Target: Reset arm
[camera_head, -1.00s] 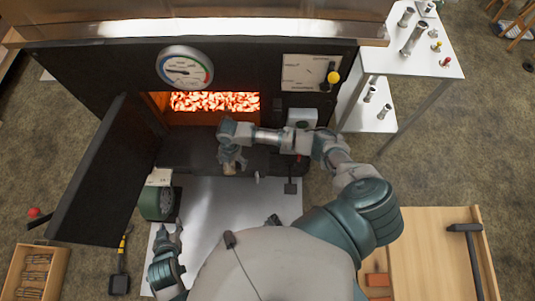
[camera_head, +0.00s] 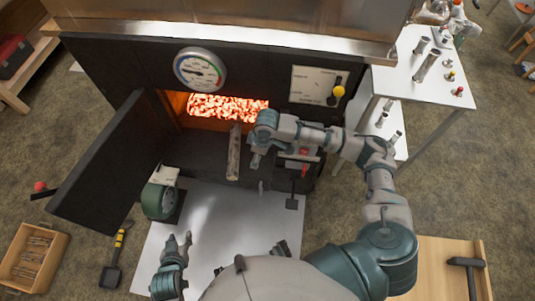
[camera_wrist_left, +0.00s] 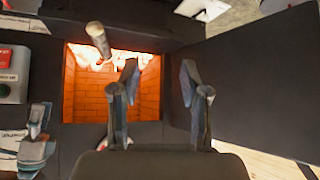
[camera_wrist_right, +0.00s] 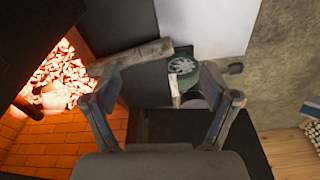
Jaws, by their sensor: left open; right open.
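My right gripper (camera_head: 257,160) is open and empty, just right of a split log (camera_head: 234,153) at the mouth of the lit firebox (camera_head: 205,107). The log lies across the dark ledge, with one end towards the fire. In the right wrist view, the log (camera_wrist_right: 130,57) lies beyond the spread fingers (camera_wrist_right: 158,80). My left gripper (camera_head: 178,243) is open and empty, low over the pale floor sheet. The left wrist view shows its parted fingers (camera_wrist_left: 160,78) facing the firebox, with the log (camera_wrist_left: 98,40) beyond them.
The black firebox door (camera_head: 112,160) stands open at left. A shovel (camera_head: 113,262) and a crate of firewood (camera_head: 35,255) are at lower left. A white table (camera_head: 425,75) with metal parts stands at right.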

